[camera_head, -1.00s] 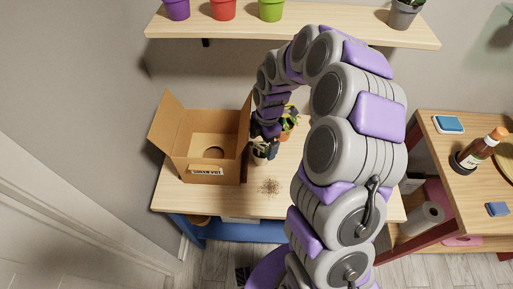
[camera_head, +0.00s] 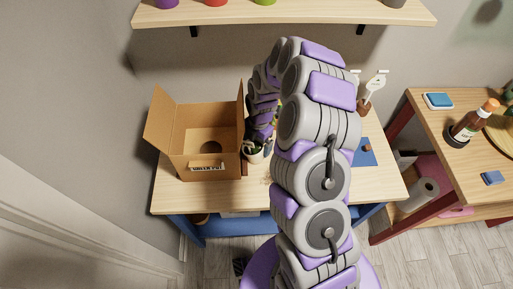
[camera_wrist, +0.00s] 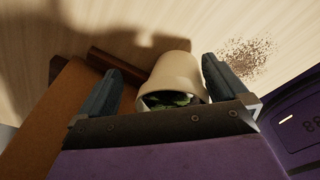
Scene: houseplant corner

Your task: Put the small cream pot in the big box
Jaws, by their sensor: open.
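The small cream pot (camera_wrist: 178,72) lies between my two fingers in the wrist view, its rim toward the gripper and green leaves inside. My gripper (camera_wrist: 161,66) is open, one finger on each side of the pot; I cannot tell whether either touches it. In the head view the pot (camera_head: 264,156) shows partly behind my arm, just right of the big box. The big box (camera_head: 186,150) is open cardboard with a round dark patch on its floor and a label on its front. Its brown side (camera_wrist: 72,110) is close at the left in the wrist view.
Loose soil (camera_wrist: 247,57) lies on the table right of the pot. A blue mat (camera_head: 368,157) and a brown pot with white tags (camera_head: 364,107) are at the table's right. A shelf (camera_head: 290,18) runs above; a side table (camera_head: 465,165) stands right.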

